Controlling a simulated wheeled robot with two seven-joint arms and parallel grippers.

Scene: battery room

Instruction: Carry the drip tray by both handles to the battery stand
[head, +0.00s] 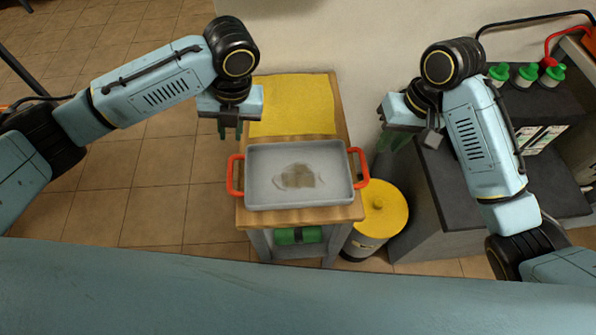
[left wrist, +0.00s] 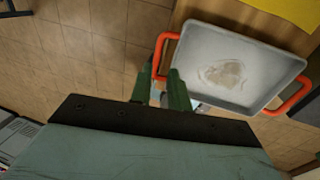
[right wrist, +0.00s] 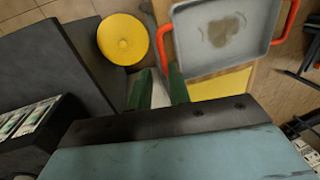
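The grey drip tray (head: 262,195) lies on a wooden table, with a brownish puddle in it. Its left red-orange handle (head: 231,175) and right handle (head: 364,168) stick out at the sides. My left gripper (head: 230,135) is open and empty, behind and above the left handle; its green fingers (left wrist: 160,88) appear beside that handle in the left wrist view. My right gripper (head: 396,142) is open and empty, right of the right handle and apart from it; its fingers (right wrist: 158,85) also show in the right wrist view. A dark grey stand (head: 455,185), apparently the battery stand, is at right.
The wooden table (head: 345,213) also holds a yellow cloth (head: 292,105) behind the tray. A yellow-lidded bin (head: 380,207) stands between table and stand. Batteries with green caps (head: 525,75) and red and black cables sit at the back right. Tiled floor (head: 165,200) is clear at left.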

